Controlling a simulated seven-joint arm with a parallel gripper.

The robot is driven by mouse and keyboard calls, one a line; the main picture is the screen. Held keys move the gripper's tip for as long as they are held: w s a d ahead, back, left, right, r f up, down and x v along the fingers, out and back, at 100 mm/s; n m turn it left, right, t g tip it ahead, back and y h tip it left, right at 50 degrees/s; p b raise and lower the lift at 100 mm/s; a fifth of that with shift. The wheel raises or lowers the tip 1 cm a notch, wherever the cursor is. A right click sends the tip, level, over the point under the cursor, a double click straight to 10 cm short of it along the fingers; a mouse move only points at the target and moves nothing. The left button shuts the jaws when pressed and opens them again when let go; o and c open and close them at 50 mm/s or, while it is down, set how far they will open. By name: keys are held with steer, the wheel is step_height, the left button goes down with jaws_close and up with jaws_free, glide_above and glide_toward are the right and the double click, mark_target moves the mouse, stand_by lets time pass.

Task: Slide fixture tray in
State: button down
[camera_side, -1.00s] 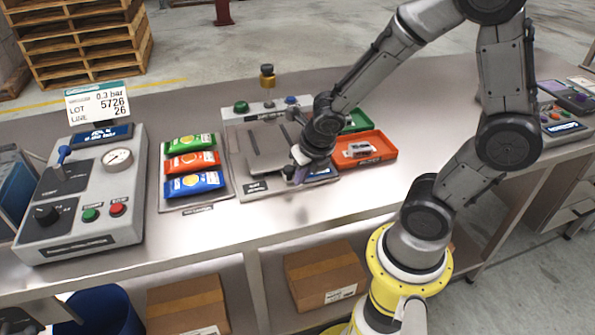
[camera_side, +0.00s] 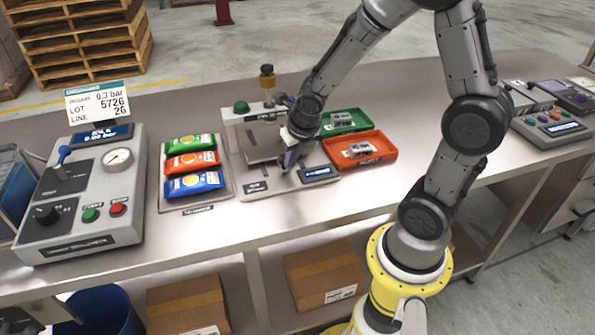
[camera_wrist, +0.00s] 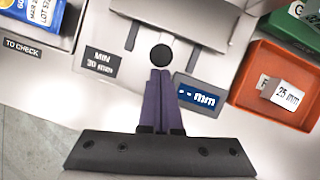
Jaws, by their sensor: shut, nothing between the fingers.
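The measuring station (camera_side: 228,150) stands mid-bench, with a green button on top and a display on its front right. Its grey fixture tray (camera_wrist: 190,22) shows at the top of the wrist view, and a round black knob (camera_wrist: 161,55) sits at its near edge. In the side view the tray is partly hidden by my wrist. My gripper (camera_wrist: 161,72) has its purple fingers shut and empty, with the tips right at the near side of the knob. I cannot tell whether they touch it. In the side view my gripper (camera_side: 288,166) is low over the station.
The display (camera_wrist: 199,95) is just right of my fingers. An orange bin (camera_side: 378,148) and a green bin (camera_side: 352,117) with parts stand right of the station. A tray of colored packets (camera_side: 195,185) and a control box (camera_side: 125,225) are left. The bench front is clear.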

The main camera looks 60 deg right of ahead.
mark_target(280, 152)
steer(key=w+d, duration=0.5)
stand_by(0.3)
